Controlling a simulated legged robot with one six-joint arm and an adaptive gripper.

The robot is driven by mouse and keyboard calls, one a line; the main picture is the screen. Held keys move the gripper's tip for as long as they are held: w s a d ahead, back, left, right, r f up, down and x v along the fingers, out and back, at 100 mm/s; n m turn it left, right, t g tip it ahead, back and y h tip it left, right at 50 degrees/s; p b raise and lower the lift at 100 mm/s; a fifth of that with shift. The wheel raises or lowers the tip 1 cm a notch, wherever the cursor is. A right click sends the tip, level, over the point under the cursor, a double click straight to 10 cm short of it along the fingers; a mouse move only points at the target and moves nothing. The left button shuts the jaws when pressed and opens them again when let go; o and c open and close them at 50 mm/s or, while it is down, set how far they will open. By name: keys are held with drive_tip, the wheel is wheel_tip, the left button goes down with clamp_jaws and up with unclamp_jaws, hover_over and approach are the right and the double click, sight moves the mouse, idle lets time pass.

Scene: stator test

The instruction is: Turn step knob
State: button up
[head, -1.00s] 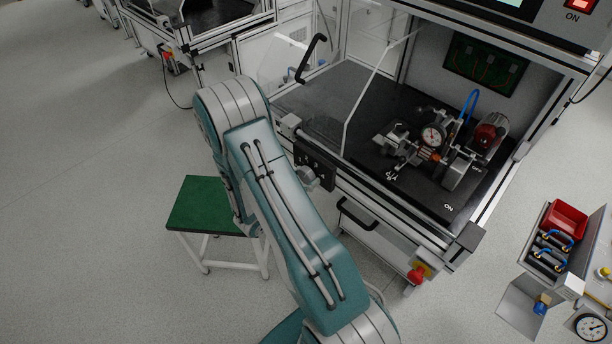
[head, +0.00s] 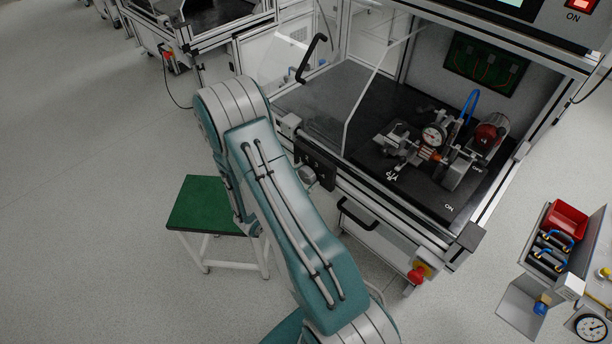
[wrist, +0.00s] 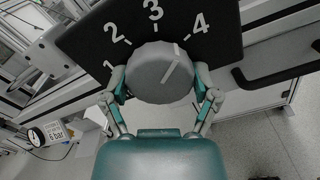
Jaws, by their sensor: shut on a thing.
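The step knob (wrist: 150,72) is a round grey knob on a black panel (wrist: 85,40) with white numerals 1 to 4. In the wrist view its white mark points to the upper right, between the 3 and the 4 and nearer the 4. My gripper (wrist: 159,77) is shut on the knob, one finger on its left side and one on its right. In the head view the black panel (head: 316,160) is on the front of the test bench, and my arm partly hides the knob and gripper.
The bench (head: 350,95) holds a fixture with a dial gauge (head: 433,135). A black handle (head: 357,214) and a red emergency button (head: 417,275) lie below and right of the panel. A green-topped stool (head: 205,205) stands left of my arm. Open floor lies at the left.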

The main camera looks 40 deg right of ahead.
drive_tip(key=shift+w+m, duration=0.1)
drive_tip(key=shift+m, duration=1.4)
drive_tip(key=o, duration=1)
drive_tip(key=shift+a, duration=0.1)
drive_tip(key=a, duration=0.8)
drive_tip(key=s+a, duration=0.1)
drive_tip(key=a, duration=0.2)
drive_tip(key=shift+a, duration=0.4)
